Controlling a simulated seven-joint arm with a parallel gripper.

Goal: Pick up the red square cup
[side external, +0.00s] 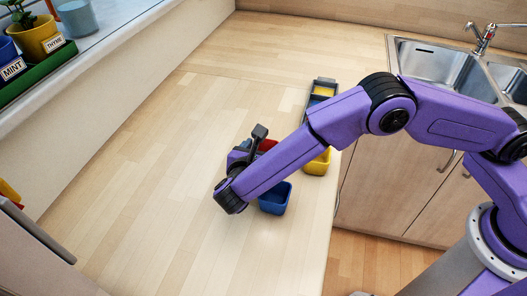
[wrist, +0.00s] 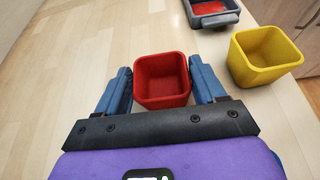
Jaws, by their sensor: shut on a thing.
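The red square cup (wrist: 162,97) sits upright between the two blue fingers of my gripper (wrist: 163,82) in the wrist view. The fingers are shut on its left and right sides, and its open top faces the camera. In the side view only a small part of the red cup (side external: 268,145) shows behind my arm, and my gripper (side external: 258,142) is mostly hidden there. I cannot tell whether the cup's base touches the counter.
A yellow square cup (wrist: 264,54) stands right of the red one. A blue square cup (side external: 275,199) stands near the counter's front edge. A grey tray (wrist: 214,20) with coloured compartments lies farther back. The counter (side external: 130,165) on the left is clear.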

